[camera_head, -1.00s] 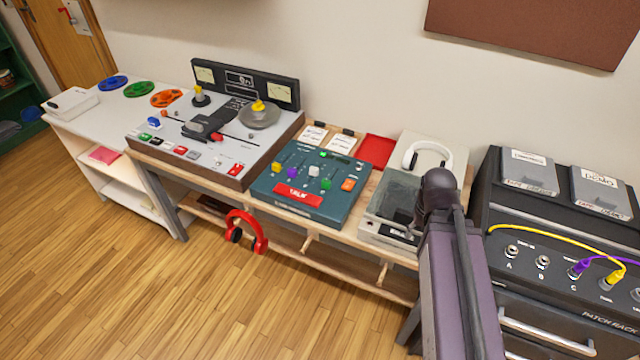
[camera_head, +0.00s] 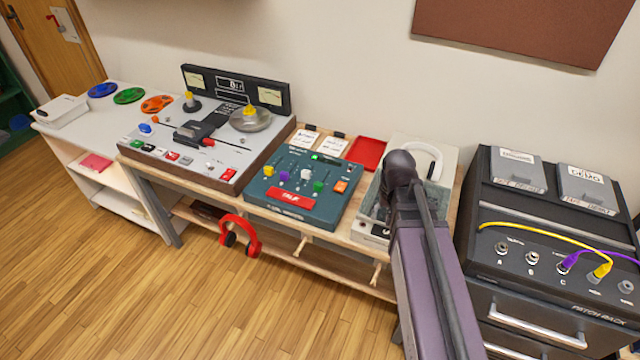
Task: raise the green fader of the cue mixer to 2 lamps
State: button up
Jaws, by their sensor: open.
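The cue mixer (camera_head: 300,211) is a dark teal box on the wooden bench, with yellow, purple, white and green fader knobs, an orange button and a red label plate. The green fader (camera_head: 319,187) is the rightmost of the knobs and sits low on the panel. A small green light shows near the mixer's top edge; I cannot tell how many lamps are lit. My purple arm rises at the right of the mixer, apart from it in the picture. My gripper is not in view.
A tape machine (camera_head: 162,159) stands left of the mixer. Red headphones (camera_head: 250,243) hang at the bench front. A red tray (camera_head: 366,153) lies behind the mixer. A box with white headphones (camera_head: 412,150) is partly hidden by my arm. The patch rack (camera_head: 545,262) stands at right.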

jog(key=w+a+r+m+p, duration=0.2)
jog(key=w+a, duration=0.8)
jog(key=w, duration=0.4)
jog(key=r+m+p, duration=0.1)
send_over(318, 184)
jog(key=shift+w+r, duration=0.1)
jog(key=shift+r, duration=0.05)
notch_tip(318, 184, down, 14)
jog(key=b, duration=1.3)
jog(key=shift+r+b, duration=0.15)
jog(key=shift+b, duration=0.2)
